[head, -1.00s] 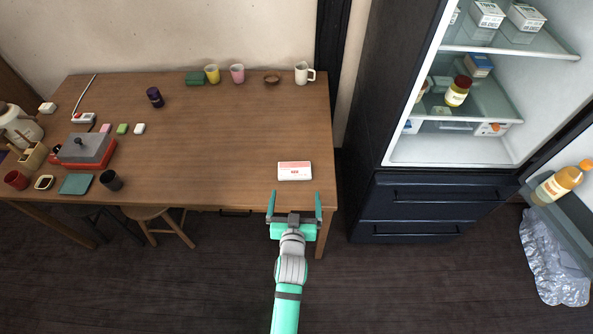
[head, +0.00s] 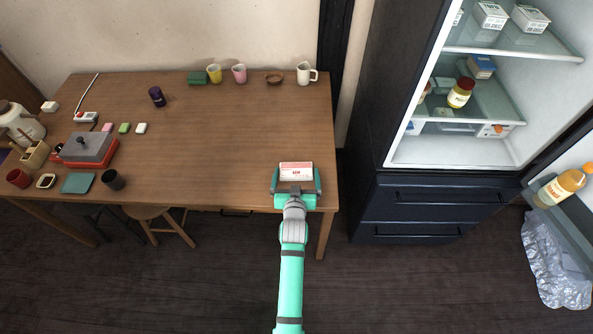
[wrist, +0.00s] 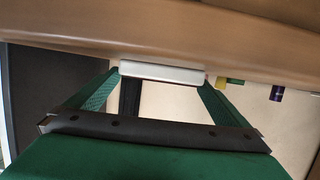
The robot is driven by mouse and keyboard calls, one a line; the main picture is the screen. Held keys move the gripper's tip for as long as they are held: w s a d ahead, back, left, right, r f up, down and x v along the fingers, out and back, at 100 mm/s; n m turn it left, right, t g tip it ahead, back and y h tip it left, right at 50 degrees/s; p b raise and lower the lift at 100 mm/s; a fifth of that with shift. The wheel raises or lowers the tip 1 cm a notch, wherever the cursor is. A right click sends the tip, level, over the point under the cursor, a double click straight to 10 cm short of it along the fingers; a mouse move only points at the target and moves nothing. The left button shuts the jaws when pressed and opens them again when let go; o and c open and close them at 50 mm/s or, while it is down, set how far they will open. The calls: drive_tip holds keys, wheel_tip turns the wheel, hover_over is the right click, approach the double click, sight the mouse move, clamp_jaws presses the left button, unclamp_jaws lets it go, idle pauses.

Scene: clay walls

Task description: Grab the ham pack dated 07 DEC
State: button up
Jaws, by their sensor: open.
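A small white and pink-red pack (head: 296,168) lies flat near the front right edge of the wooden table. Its printing is too small for me to read a date. My gripper (head: 295,180) is open at the table's front edge, with its fingertips at the left and right of the pack's near part. In the wrist view the pack shows as a pale slab (wrist: 162,71) between the tips of the two green fingers. I cannot tell whether either finger touches it.
The wooden table (head: 220,140) is clear around the pack. Cups (head: 239,74) and a white mug (head: 304,73) stand along the back. A red and grey appliance (head: 86,149) is at the left. An open fridge (head: 455,150) with white boxes (head: 490,15) and a jar (head: 460,93) stands right.

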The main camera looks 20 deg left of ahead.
drive_tip(key=shift+w+f, duration=0.15)
drive_tip(key=shift+w, duration=0.35)
drive_tip(key=shift+w+d, duration=0.1)
drive_tip(key=shift+s+a+f, duration=0.1)
drive_tip(key=shift+s+a, duration=0.1)
drive_tip(key=shift+a, duration=0.3)
drive_tip(key=shift+c, duration=0.6)
drive_tip(key=c, duration=0.5)
drive_tip(key=shift+d, duration=0.1)
drive_tip(key=shift+c, duration=0.7)
drive_tip(key=shift+d, duration=0.1)
